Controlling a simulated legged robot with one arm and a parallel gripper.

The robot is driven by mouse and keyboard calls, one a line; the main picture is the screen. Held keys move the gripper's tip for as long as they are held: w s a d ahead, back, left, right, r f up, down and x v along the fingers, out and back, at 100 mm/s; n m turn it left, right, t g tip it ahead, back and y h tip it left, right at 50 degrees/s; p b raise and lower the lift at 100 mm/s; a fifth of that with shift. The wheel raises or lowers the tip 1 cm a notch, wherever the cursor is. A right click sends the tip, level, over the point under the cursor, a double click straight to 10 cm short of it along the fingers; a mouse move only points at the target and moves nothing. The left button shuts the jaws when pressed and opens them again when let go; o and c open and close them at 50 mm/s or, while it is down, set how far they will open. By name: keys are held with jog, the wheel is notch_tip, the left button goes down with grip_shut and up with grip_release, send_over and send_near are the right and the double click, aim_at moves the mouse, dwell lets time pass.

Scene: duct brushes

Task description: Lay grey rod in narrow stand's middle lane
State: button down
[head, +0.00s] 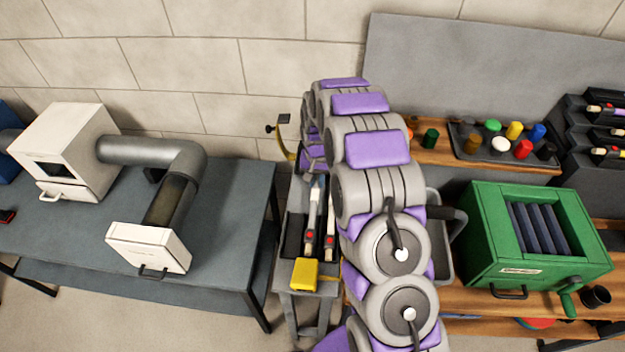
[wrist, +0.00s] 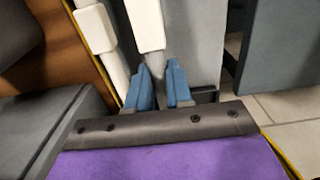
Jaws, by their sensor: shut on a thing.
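In the wrist view, the two blue fingers of my gripper (wrist: 158,88) are closed around the near end of a pale grey rod (wrist: 149,25). A second pale rod (wrist: 95,28) lies to the left of it, apart from the fingers. In the head view, the narrow stand (head: 283,268) is a grey trolley with a long tray beside my arm. Two slim rods with red spots show at the tray, a left one (head: 311,215) and a right one (head: 330,240). My arm hides part of the tray. I cannot tell whether the held rod touches the lane floor.
A yellow block (head: 305,275) is at the stand's near end. A grey table (head: 230,215) with a white duct box (head: 150,247) and bent pipe stands left. A green box (head: 485,240) with dark slats is on the wooden bench right. Coloured caps sit in a tray (head: 497,155) behind.

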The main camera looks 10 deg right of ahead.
jog(key=shift+d, duration=0.8)
jog(key=shift+a, duration=0.55)
jog(key=shift+d+f, duration=0.35)
jog(key=shift+d, duration=0.3)
jog(key=shift+f, duration=0.25)
jog(key=shift+s+a+f, duration=0.1)
jog(key=shift+a+f, duration=0.2)
jog(key=shift+a, duration=0.15)
jog(key=shift+f, duration=0.2)
